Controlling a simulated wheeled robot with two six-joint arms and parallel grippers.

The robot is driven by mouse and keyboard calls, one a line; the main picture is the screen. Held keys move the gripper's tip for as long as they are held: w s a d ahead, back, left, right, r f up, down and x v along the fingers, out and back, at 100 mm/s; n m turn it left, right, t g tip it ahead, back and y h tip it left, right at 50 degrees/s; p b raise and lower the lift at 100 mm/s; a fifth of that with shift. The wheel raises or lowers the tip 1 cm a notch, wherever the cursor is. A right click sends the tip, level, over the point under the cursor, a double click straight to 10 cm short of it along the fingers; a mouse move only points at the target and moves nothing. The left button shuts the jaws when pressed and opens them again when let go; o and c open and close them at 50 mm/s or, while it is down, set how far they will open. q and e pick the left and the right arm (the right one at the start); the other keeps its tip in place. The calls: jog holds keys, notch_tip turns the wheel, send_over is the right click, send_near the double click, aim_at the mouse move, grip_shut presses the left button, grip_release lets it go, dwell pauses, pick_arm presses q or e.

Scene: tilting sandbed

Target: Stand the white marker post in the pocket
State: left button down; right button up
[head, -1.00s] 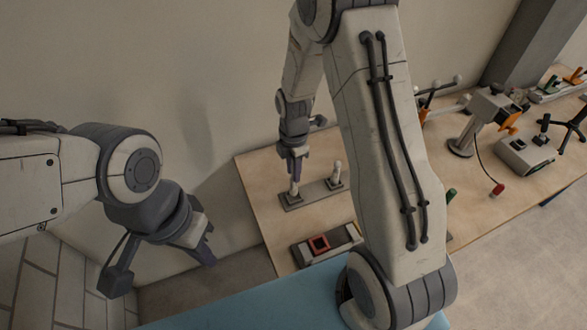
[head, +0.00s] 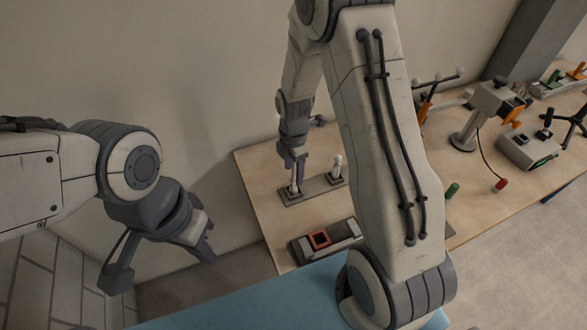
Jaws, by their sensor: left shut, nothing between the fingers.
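Two short white posts stand on a dark grey strip (head: 317,187) at the table's left. One post (head: 337,166) stands clear at the strip's right end. The other, a white post (head: 293,190), is at the left end, mostly hidden by my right gripper (head: 298,178). That gripper points down at this post; whether its fingers are closed on it does not show. A red-rimmed square pocket (head: 319,239) sits in a grey block nearer the front edge. My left gripper (head: 207,252) is shut and empty, off the table to the left.
A grey-white stand (head: 463,142), a box with a cable and red plug (head: 500,185), and a green peg (head: 452,191) are further right. My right arm hides the table's middle. Bare wood lies between strip and pocket block.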

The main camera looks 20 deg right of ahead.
jog(key=shift+r, duration=0.15)
notch_tip(320, 180, up, 10)
jog(key=shift+r+b, duration=0.1)
jog(key=shift+b, duration=0.45)
jog(key=s+a+r+m, duration=0.5)
jog(key=s+a+m, duration=0.1)
jog(key=s+a, duration=0.5)
jog(key=s+a+r+m+y, duration=0.1)
jog(key=s+a+m, duration=0.2)
jog(key=s, duration=0.9)
jog(key=m, duration=0.3)
jog(key=shift+s+r, duration=0.3)
jog(key=shift+s, duration=0.05)
